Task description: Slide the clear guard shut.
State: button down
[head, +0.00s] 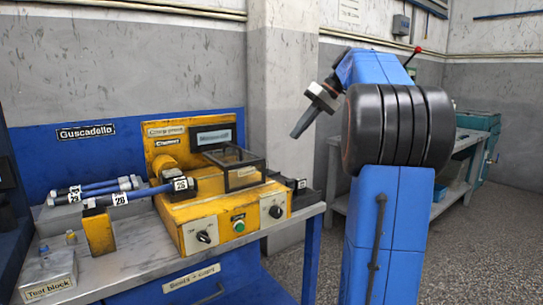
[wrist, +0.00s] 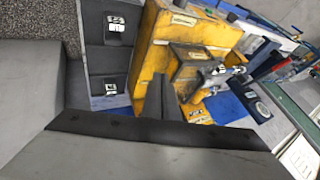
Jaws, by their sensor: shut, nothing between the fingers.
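The clear guard (head: 243,172) is a see-through box with a dark frame on top of the yellow machine (head: 212,212). It sits toward the machine's right side, to the right of a hose end with a numbered tag (head: 180,184), which is uncovered. My gripper (head: 297,133) is shut and empty, raised in the air to the right of and above the guard, apart from it, pointing down and left. In the wrist view, my gripper's dark fingers (wrist: 163,98) show in front of the yellow machine (wrist: 153,45); the guard is hard to make out there.
A green button (head: 239,225) and two black knobs are on the machine's front. Hoses tagged 26 and others lie left on the grey bench (head: 130,255), with a test block (head: 47,278) at its front left. A column stands behind.

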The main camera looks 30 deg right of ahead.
aim_at(224, 167)
jog(key=x, duration=0.3)
jog(key=a+x, duration=0.1)
jog(key=x, duration=0.3)
jog(key=a+r+x, duration=0.1)
jog(key=x, duration=0.3)
jog(key=shift+s, duration=0.2)
jog(key=shift+a, duration=0.45)
jog(key=a, duration=1.6)
jog(key=shift+s+a, duration=0.3)
